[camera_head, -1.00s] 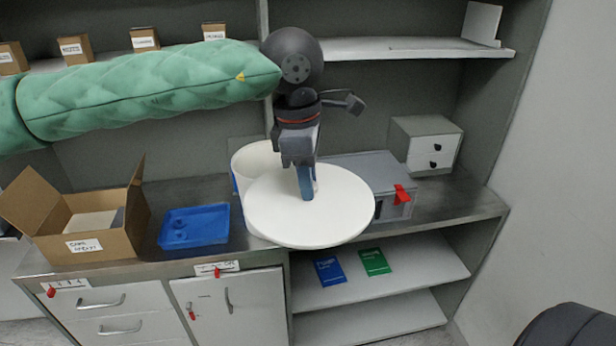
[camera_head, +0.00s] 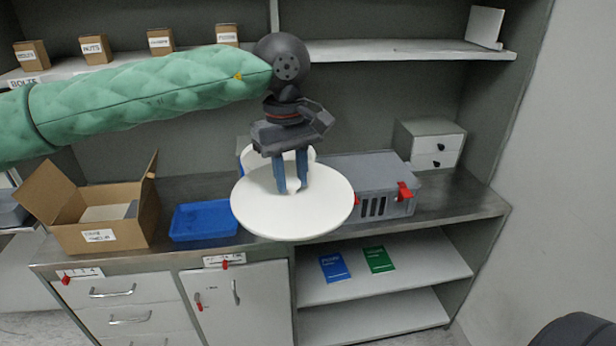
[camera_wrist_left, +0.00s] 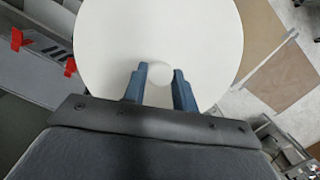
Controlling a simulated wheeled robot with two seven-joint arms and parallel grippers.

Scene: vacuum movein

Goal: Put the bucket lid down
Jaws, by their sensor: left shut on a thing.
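The bucket lid (camera_head: 318,215) is a round white disc in front of the shelf unit in the head view. It also fills the upper middle of the left wrist view (camera_wrist_left: 115,30). My left gripper (camera_head: 291,188) is above the lid, its two blue fingers closed around the small round knob (camera_wrist_left: 159,72) at the lid's centre. The lid hangs from it, looking roughly level. The white bucket (camera_head: 252,157) stands behind the lid on the counter, mostly hidden by the lid and gripper. My right gripper is not in view.
On the metal counter (camera_head: 455,199) stand an open cardboard box (camera_head: 75,240), a blue tray (camera_head: 203,222), a grey case (camera_head: 375,172) with red latches and a small drawer unit (camera_head: 433,145). Two booklets lie on the shelf below (camera_head: 420,262). Counter room is free at the right.

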